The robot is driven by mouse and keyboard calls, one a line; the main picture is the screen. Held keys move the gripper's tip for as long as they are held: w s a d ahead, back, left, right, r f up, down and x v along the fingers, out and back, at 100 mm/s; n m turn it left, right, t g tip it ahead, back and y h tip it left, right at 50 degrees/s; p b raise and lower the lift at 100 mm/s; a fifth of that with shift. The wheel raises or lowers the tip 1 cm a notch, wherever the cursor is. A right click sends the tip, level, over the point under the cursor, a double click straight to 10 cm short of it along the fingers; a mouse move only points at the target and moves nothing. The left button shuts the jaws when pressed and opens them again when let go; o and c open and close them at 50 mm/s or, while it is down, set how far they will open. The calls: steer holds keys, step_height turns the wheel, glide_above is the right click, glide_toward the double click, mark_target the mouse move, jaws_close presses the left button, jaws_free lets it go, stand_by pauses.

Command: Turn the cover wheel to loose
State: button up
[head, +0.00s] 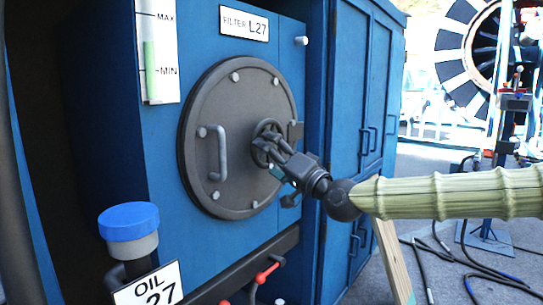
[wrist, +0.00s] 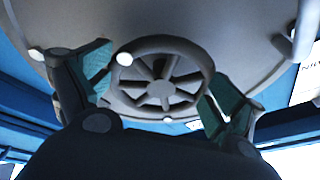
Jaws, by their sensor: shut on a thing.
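The cover wheel (head: 263,130) is a small dark spoked handwheel on the right part of a round grey cover (head: 228,100). In the wrist view the wheel (wrist: 160,43) faces me, its spokes and hub plainly seen. My gripper (head: 276,152) comes in from the right and is shut on the wheel. In the wrist view its green-padded fingers (wrist: 157,82) lie on the left and right sides of the rim. The near part of the rim is partly hidden by my gripper in the head view. No loose or tight marking is readable.
A grey bar handle (head: 217,152) stands out on the cover's left. The blue cabinet carries a FILTER L27 plate (head: 244,23) and a MAX/MIN gauge (head: 157,50). A blue-capped oil filler (head: 129,221) and a red-handled valve (head: 268,273) sit below. Cables (head: 465,262) lie on the floor right.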

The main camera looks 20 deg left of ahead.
steer(key=o, duration=0.7)
steer(key=shift+r, duration=0.55)
steer(key=shift+f, duration=0.15)
steer(key=v, duration=1.2)
steer(key=shift+f, duration=0.15)
steer(key=shift+f, duration=0.1)
